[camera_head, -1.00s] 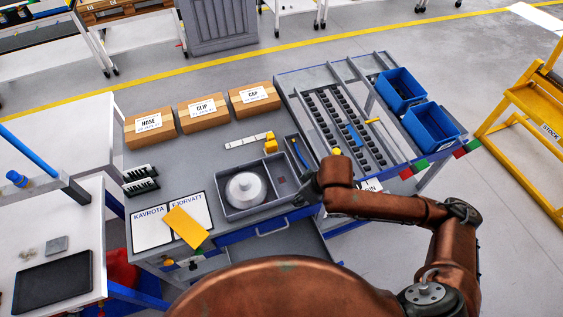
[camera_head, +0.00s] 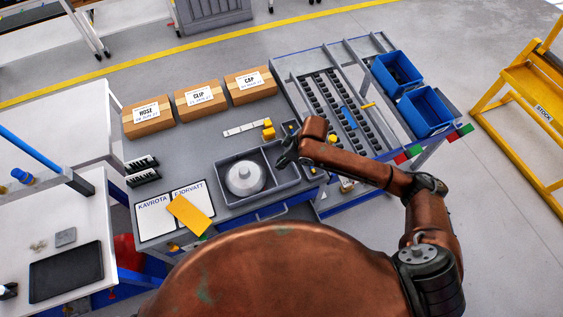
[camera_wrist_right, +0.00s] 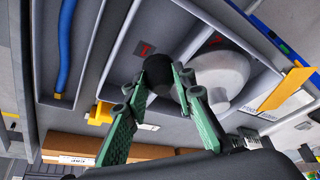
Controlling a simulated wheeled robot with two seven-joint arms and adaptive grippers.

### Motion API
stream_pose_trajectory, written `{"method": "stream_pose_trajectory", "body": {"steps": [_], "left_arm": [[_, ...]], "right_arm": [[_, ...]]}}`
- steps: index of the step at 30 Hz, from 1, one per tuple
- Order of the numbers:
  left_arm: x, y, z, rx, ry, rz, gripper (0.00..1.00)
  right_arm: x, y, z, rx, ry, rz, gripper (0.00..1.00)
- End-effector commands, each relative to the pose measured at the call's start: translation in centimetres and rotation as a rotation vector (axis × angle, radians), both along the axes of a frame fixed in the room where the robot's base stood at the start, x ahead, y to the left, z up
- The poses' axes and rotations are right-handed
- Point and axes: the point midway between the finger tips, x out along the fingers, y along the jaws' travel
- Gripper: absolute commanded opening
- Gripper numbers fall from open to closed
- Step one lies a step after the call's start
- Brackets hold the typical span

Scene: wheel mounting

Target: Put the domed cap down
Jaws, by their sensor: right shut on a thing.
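My right gripper (camera_head: 284,152) is over the right part of the grey divided tray (camera_head: 262,207) on the workbench. In the right wrist view, its green fingers (camera_wrist_right: 160,92) are shut on a dark, rounded domed cap (camera_wrist_right: 158,74). The cap's underside and its height above the tray are hard to judge. A pale round wheel part (camera_head: 245,177) lies in the tray's large compartment, and it also shows beyond the fingers in the wrist view (camera_wrist_right: 222,76). My left gripper is not in view.
Cardboard boxes labelled HOSE (camera_head: 147,119), CLIP (camera_head: 200,99) and CAP (camera_head: 250,86) stand along the back. A yellow block (camera_head: 268,130) sits behind the tray. A blue hose (camera_wrist_right: 66,40) lies in a narrow compartment. Blue bins (camera_head: 424,111) stand at right.

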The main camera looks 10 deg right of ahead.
Motion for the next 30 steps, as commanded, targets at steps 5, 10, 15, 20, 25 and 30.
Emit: {"method": "stream_pose_trajectory", "body": {"steps": [5, 10, 15, 20, 25, 30], "left_arm": [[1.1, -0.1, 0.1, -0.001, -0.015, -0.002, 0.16], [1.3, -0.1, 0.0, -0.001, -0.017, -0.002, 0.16], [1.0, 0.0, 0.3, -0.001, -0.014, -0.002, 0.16], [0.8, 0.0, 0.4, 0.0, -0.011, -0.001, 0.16], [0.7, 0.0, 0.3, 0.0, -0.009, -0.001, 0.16], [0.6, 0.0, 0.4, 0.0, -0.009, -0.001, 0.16]], "right_arm": [[1.8, 0.0, -2.0, -0.001, -0.002, 0.0, 0.11], [2.4, 0.0, -2.7, 0.0, -0.002, -0.001, 0.11], [2.5, -0.1, -4.9, -0.001, 0.001, -0.001, 0.11], [2.6, -0.1, -6.0, -0.001, -0.003, 0.001, 0.11], [2.6, -0.1, -6.0, -0.001, -0.003, 0.001, 0.11], [2.6, -0.1, -6.2, -0.001, -0.003, 0.0, 0.27]]}}
